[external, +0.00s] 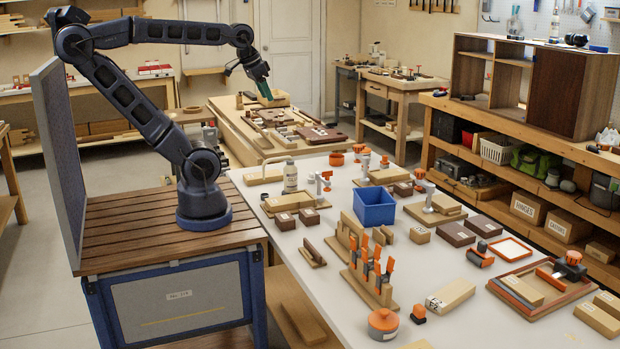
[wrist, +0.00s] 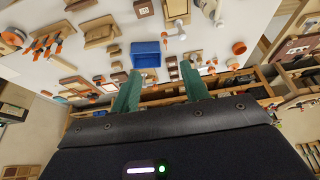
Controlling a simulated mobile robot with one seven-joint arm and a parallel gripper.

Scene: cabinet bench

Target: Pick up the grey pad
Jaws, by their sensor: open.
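My gripper (external: 266,90) is raised at the end of my arm, above and beyond the far left end of the white table (external: 345,292). In the wrist view its two green fingers (wrist: 158,82) are spread apart with nothing between them. I cannot clearly pick out a grey pad in either view. Many small blocks and tools lie on the white table, and some are too small to tell apart. Nothing touches the fingers.
A blue bin (external: 374,207) stands mid-table and also shows in the wrist view (wrist: 146,54). A wooden bench (external: 240,133) lies behind. A cabinet (external: 570,88) stands right.

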